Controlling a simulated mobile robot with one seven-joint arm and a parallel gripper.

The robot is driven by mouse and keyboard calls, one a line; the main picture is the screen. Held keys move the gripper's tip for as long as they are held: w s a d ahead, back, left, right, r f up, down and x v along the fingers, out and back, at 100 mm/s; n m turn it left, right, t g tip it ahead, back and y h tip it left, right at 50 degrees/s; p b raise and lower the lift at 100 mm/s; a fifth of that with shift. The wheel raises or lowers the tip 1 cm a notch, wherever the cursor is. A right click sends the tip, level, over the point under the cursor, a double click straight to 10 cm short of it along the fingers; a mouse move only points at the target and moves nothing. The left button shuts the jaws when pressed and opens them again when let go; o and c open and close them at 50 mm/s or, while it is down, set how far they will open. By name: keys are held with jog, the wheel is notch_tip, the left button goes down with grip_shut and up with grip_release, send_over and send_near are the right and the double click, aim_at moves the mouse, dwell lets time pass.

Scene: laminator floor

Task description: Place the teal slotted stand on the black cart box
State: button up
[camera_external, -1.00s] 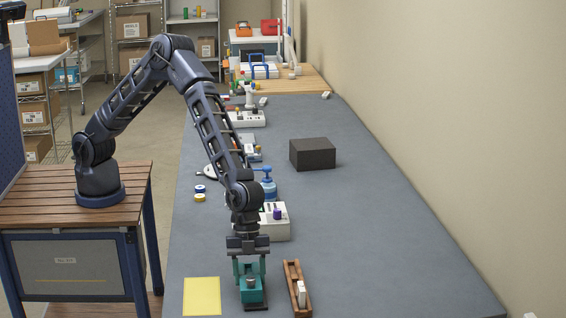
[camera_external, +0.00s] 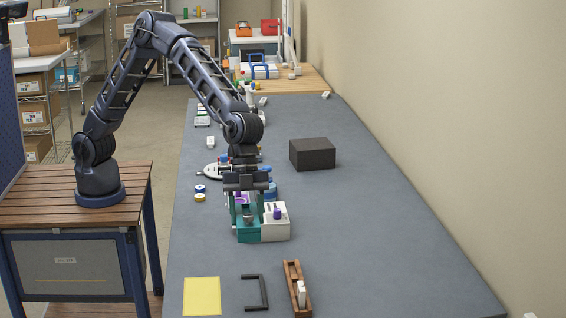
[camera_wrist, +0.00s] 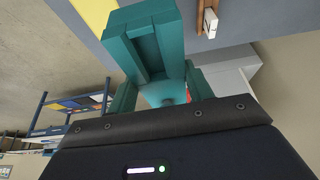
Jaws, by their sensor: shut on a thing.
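The teal slotted stand (camera_external: 248,236) hangs in my gripper (camera_external: 247,212), which is shut on it. The stand is above the grey table, just in front of and overlapping a white box with a purple knob. In the wrist view the stand (camera_wrist: 150,45) fills the upper middle and its slot shows. The black cart box (camera_external: 313,154) is a dark, closed-looking block. It rests on the table farther back and to the right of my gripper, with a bare flat top.
The white box with the purple knob (camera_external: 277,226) is close beside the stand. A black bracket frame (camera_external: 265,292), a brown wooden tray (camera_external: 293,284) and a yellow sheet (camera_external: 202,296) lie in front. Several small items line the table's left side. The table around the black box is clear.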

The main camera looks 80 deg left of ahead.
jog(key=w+a+r+n+t, duration=0.1)
jog(key=w+a+n, duration=0.2)
jog(key=w+a, duration=0.75)
jog(key=w+a+r+n+t+y, duration=0.1)
jog(key=w+a+r+n, duration=0.15)
jog(key=w+a, duration=0.85)
jog(key=w+a+r+n+t, duration=0.1)
jog(key=w+a+n, duration=0.2)
jog(key=w+a, duration=0.85)
notch_tip(320, 180, up, 5)
jog(key=n+t+y, duration=0.2)
jog(key=n+y, duration=0.1)
jog(key=n, duration=0.7)
send_over(316, 144)
jog(key=s, duration=0.2)
jog(key=shift+m, duration=0.25)
jog(key=f, duration=2)
jog(key=shift+w+a, duration=0.1)
jog(key=shift+a, duration=0.2)
jog(key=shift+f, duration=0.2)
jog(key=o, duration=1.2)
jog(key=shift+g, duration=0.3)
jog(key=shift+o, duration=0.2)
